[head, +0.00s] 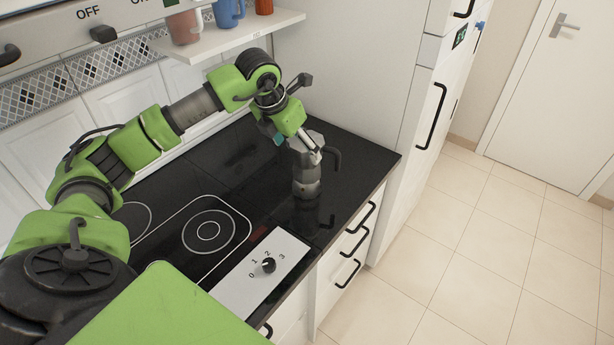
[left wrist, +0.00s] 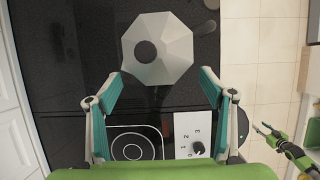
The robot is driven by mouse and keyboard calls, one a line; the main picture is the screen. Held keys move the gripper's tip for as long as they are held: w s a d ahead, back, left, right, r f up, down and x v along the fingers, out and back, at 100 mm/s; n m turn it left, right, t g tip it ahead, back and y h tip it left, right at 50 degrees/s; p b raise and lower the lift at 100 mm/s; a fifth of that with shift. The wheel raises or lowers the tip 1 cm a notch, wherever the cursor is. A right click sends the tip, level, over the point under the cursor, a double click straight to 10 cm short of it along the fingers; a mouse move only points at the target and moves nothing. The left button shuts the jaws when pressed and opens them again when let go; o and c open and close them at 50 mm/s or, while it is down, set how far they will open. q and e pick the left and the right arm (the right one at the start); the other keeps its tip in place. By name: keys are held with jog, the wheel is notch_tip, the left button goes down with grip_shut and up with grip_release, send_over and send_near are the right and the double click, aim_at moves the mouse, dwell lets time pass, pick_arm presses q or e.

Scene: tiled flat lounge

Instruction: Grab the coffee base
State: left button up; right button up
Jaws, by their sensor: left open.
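The coffee base is the lower part of a grey metal, faceted moka pot (head: 306,188). The pot stands upright on the black counter near its right end, with a dark handle on its right. In the left wrist view the pot (left wrist: 175,62) is seen from above, lid knob in the middle. My left gripper (left wrist: 161,82) is open, its teal-padded fingers spread apart, with the pot just ahead of the fingertips. In the head view this gripper (head: 306,145) is at the pot's upper part and hides some of it. My right gripper (left wrist: 265,129) shows small at the right edge.
A black cooktop (head: 208,232) with ring markings and a white knob panel (head: 250,277) lies to the left. A shelf (head: 235,36) with mugs hangs above. A tall white cabinet (head: 350,70) stands behind right. The tiled floor (head: 465,250) to the right is clear.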

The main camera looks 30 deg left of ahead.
aim_at(307, 179)
pick_arm(q)
jog(key=x, duration=0.3)
pick_arm(e)
jog(key=s+d, duration=0.3)
jog(key=s, duration=0.2)
pick_arm(q)
jog(key=shift+w+a+f+p, duration=0.15)
jog(key=shift+w+f+p, duration=0.15)
jog(key=shift+f, duration=0.25)
jog(key=shift+p+x, duration=0.95)
jog(key=shift+x, duration=0.1)
jog(key=shift+p+x, duration=0.4)
jog(key=shift+x, duration=0.8)
jog(key=shift+w+f, duration=0.2)
jog(key=shift+f, duration=0.35)
jog(key=shift+c, duration=0.4)
jog(key=shift+s+r, duration=0.1)
jog(key=c, duration=1.8)
jog(key=shift+r, duration=0.1)
jog(key=shift+c, duration=0.4)
pick_arm(e)
jog(key=shift+w+a+r, duration=0.3)
jog(key=shift+w+r, duration=0.3)
jog(key=shift+w, duration=0.1)
jog(key=shift+w+a+r, duration=0.35)
jog(key=shift+w+r, duration=0.25)
jog(key=shift+w, duration=0.05)
jog(key=shift+w+a+r, duration=0.3)
jog(key=shift+w+r, duration=0.3)
jog(key=shift+w, duration=0.1)
